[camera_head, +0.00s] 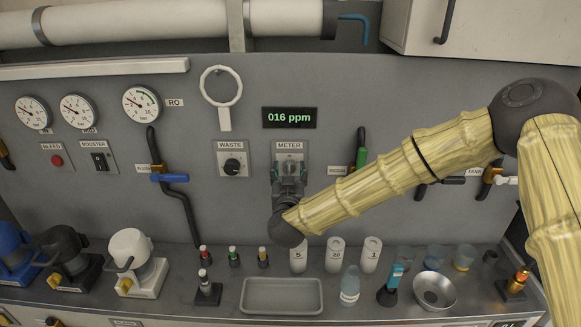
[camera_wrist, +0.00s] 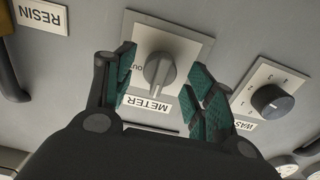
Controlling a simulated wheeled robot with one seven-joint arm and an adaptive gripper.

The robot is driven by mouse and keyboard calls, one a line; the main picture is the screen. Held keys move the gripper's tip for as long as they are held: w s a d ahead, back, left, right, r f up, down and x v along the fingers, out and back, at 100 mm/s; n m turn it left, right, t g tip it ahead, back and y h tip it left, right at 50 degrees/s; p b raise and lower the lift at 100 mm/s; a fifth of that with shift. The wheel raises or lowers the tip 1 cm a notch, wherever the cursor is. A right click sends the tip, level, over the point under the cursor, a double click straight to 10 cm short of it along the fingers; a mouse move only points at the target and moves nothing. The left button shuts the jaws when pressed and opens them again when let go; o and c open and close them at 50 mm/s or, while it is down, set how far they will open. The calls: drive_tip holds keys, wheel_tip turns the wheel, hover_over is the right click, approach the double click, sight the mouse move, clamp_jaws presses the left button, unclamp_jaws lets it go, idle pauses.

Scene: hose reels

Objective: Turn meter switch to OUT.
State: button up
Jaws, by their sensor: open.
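The METER switch is a grey knob (camera_wrist: 159,70) on a pale square plate (camera_wrist: 178,45), seen upside down in the wrist view. Its raised grip runs nearly up and down there, slightly tilted.
The WASTE knob (camera_head: 232,166) is left of METER, close to one finger in the wrist view. The ppm display (camera_head: 289,117) is above. The RESIN valve with its green handle (camera_head: 361,158) is right. Bottles and a grey tray (camera_head: 281,309) stand on the counter below.

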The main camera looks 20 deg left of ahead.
drive_tip(key=shift+w+a, duration=0.15)
drive_tip(key=shift+w, duration=0.45)
drive_tip(key=shift+c, duration=0.5)
drive_tip(key=c, duration=1)
drive_tip(key=shift+o, duration=0.2)
drive_tip(key=shift+f+m+b, duration=0.2)
drive_tip(key=shift+m+b, duration=0.8)
drive_tip(key=shift+b, duration=0.1)
drive_tip(key=m+b, duration=0.8)
drive_tip(key=shift+m, duration=0.4)
drive_tip(key=shift+r+m+b, duration=0.1)
drive_tip(key=shift+m+b, duration=1.15)
drive_tip(key=shift+m, duration=0.25)
